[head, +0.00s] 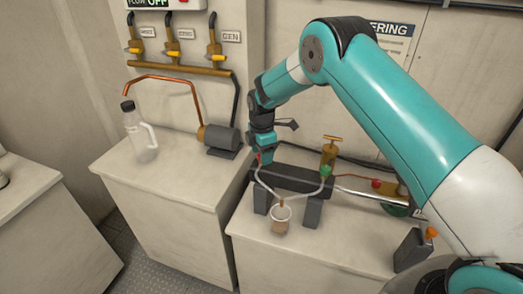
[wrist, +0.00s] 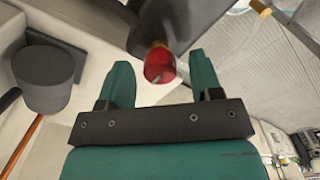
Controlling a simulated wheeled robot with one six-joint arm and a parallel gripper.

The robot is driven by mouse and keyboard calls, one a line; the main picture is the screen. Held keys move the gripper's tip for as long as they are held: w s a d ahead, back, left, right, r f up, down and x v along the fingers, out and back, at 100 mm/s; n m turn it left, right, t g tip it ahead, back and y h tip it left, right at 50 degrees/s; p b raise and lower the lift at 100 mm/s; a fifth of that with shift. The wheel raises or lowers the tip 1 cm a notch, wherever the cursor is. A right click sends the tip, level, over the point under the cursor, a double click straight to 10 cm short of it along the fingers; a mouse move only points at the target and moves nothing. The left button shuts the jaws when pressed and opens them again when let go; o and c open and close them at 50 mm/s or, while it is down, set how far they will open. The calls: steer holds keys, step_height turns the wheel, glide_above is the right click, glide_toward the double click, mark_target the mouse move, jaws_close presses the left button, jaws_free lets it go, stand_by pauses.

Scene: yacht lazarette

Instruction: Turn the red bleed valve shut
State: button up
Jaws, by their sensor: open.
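The red bleed valve (wrist: 159,64) is a small rounded red knob with a pale mark, on a brass stem at the end of a dark block. In the wrist view it lies between the two teal fingers of my gripper (wrist: 160,68), which are open with a gap on each side. In the head view my gripper (head: 263,152) points down at the left end of the dark steering cylinder (head: 300,180). A small bit of red (head: 257,158) shows there; the rest of the valve is hidden.
A cup (head: 281,220) with brownish liquid stands before the cylinder, with clear hoses leading to it. A brass fitting with a T-handle (head: 330,152) stands behind. A pump (head: 222,138) and a white bottle (head: 139,132) are on the left locker.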

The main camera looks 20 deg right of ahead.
steer(key=shift+c, duration=0.4)
steer(key=c, duration=0.8)
steer(key=shift+c, duration=0.2)
steer(key=shift+m+b, duration=0.3)
steer(key=m+b, duration=0.1)
steer(key=m, duration=0.1)
steer(key=shift+f+m+b, duration=0.1)
steer(key=shift+m+b, duration=0.3)
steer(key=m+b, duration=0.2)
steer(key=m, duration=0.3)
steer(key=m+b, duration=0.1)
steer(key=m, duration=0.3)
steer(key=shift+m, duration=0.4)
steer(key=shift+w+r+m+b, duration=0.15)
steer(key=shift+m+b, duration=0.3)
steer(key=shift+m, duration=1.85)
